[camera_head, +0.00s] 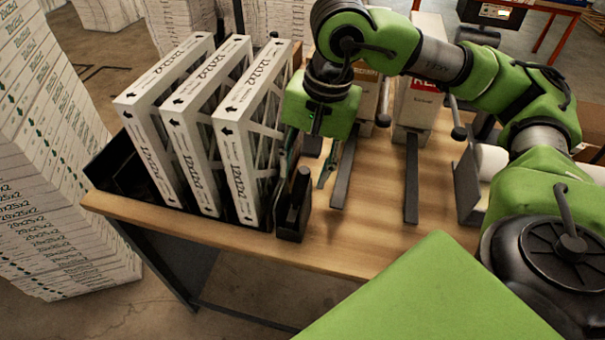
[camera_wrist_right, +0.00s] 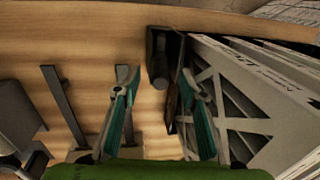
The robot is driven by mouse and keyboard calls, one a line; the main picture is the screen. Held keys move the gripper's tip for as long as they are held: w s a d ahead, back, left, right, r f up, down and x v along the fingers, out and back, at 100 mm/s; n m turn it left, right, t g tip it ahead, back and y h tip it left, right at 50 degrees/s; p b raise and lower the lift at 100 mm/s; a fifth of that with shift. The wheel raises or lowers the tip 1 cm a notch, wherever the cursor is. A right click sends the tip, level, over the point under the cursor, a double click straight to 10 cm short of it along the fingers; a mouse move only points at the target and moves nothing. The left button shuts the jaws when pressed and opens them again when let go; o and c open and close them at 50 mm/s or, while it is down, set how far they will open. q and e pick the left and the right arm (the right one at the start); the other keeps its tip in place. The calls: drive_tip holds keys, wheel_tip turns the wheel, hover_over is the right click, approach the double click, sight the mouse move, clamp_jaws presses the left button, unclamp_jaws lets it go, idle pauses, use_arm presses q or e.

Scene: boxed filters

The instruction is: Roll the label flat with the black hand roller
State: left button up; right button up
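My right gripper (camera_head: 309,168) points down over the table, just right of the rack of white filters (camera_head: 240,170). Its two teal fingers are spread apart in the right wrist view (camera_wrist_right: 157,84), with nothing clearly held. A black upright object (camera_head: 293,207) stands at the table's front edge beside the nearest filter. It also shows beyond and between the fingers in the right wrist view (camera_wrist_right: 158,65). It may be the hand roller or its holder; I cannot tell which. I cannot make out the label to be rolled. My left gripper is not in view.
White and brown boxes (camera_head: 418,100) stand at the back behind dark rails (camera_head: 411,190). A white roll (camera_head: 491,160) sits in a grey holder at right. Stacked boxes (camera_head: 50,170) rise at left. Bare wooden table (camera_head: 370,230) lies in front.

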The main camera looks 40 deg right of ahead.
sight(297, 198)
drive_tip(key=shift+w+a+f, duration=0.1)
drive_tip(key=shift+f, duration=0.7)
drive_tip(key=shift+w+a+f, duration=0.1)
drive_tip(key=shift+f, duration=0.65)
clamp_jaws()
